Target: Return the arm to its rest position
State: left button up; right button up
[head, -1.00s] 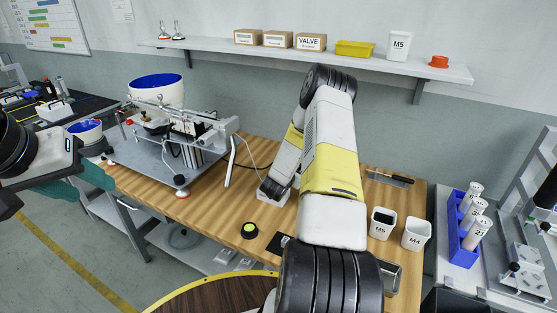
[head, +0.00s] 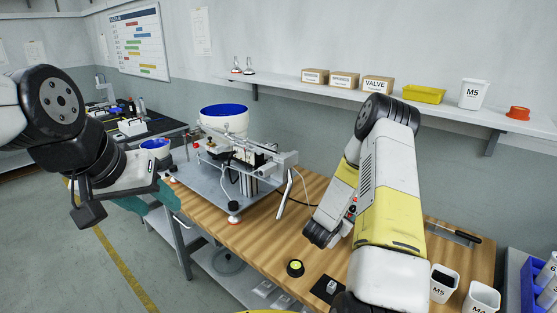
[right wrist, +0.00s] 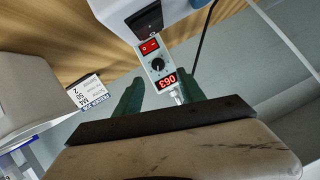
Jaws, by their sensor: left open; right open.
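My right arm (head: 385,200), white and yellow, reaches over the wooden bench; its gripper is hidden in the head view. In the right wrist view my right gripper (right wrist: 158,90) has its two green fingers apart, with nothing seen held between them. Beyond and between them shows a small control unit (right wrist: 158,64) with a red switch, a knob and a red display; I cannot tell whether they touch. My left gripper (head: 148,200), with green fingers, is at the left, in front of the bench's left end. The gantry machine (head: 240,165) stands on its grey plate on the bench.
A black pad (head: 326,290) and a round black button with a yellow-green top (head: 295,268) lie near the front edge. An M5 cup (head: 444,283) and an M4 cup (head: 481,298) stand at right. A shelf (head: 440,108) runs along the wall. Floor at left is clear.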

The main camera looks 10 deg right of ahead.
jog(key=w+a+r+n+t+y, duration=0.1)
jog(key=w+a+r+y, duration=0.1)
jog(key=a+r, duration=0.3)
jog(key=w+a+r+n+t+y, duration=0.1)
jog(key=w+a+r+n+y, duration=0.1)
jog(key=r, duration=0.5)
jog(key=s+a+r+n+g+y, duration=0.1)
jog(key=s+a+r+n+y, duration=0.35)
jog(key=a+r, duration=0.65)
jog(key=s+a+r+n+g+y, duration=0.15)
jog(key=s+r, duration=0.25)
jog(key=s, duration=0.4)
jog(key=s+a+r+n+g+y, duration=0.1)
jog(key=s+a+r+n, duration=0.15)
jog(key=s+r, duration=0.35)
jog(key=s+n+g, duration=0.1)
jog(key=s+g, duration=0.1)
jog(key=s, duration=1.3)
jog(key=shift+s+f, duration=0.2)
jog(key=shift+a, duration=0.1)
